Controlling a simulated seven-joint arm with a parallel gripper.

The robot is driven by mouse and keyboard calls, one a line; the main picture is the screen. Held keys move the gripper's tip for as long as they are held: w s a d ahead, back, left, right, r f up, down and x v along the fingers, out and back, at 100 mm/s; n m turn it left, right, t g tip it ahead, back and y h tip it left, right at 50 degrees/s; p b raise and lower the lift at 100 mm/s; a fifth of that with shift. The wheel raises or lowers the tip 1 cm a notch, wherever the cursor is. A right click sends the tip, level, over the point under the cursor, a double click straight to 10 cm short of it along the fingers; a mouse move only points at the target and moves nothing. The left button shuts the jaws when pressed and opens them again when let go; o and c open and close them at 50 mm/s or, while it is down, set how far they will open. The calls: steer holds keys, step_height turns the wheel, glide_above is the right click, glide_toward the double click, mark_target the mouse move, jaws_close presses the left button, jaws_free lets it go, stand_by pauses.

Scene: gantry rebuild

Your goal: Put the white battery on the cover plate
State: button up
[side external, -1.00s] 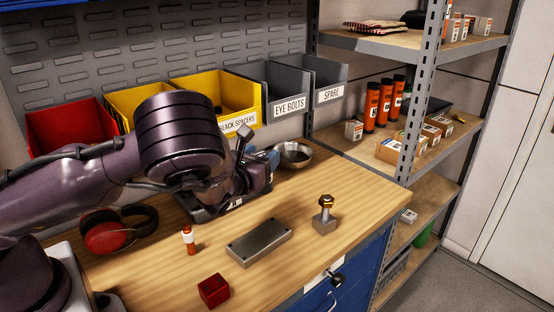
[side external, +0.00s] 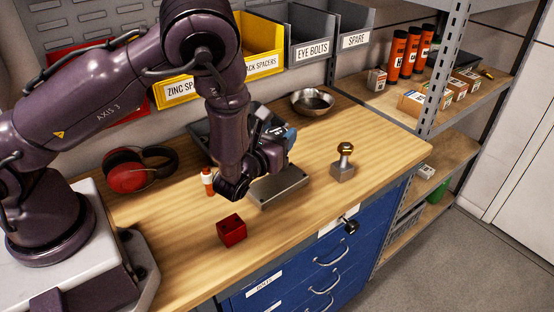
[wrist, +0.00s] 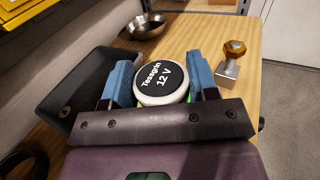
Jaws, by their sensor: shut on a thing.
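In the side external view my gripper (side external: 286,138) hangs low above the far side of the cover plate, and I cannot make out the battery there. The cover plate (side external: 282,190) is a flat grey metal block on the wooden bench, partly behind my wrist. It is hidden in the wrist view.
A dark tray (wrist: 85,75) lies behind my gripper. A brass-headed bolt on a metal block (side external: 343,165) stands right of the plate. A red cube (side external: 231,230), an orange-and-white tube (side external: 208,182), red ear defenders (side external: 128,178) and a metal bowl (side external: 311,103) also stand on the bench.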

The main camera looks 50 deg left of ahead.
steer(key=shift+f, duration=2.3)
steer(key=shift+f, duration=0.1)
steer(key=o, duration=1.1)
steer(key=shift+o, duration=0.2)
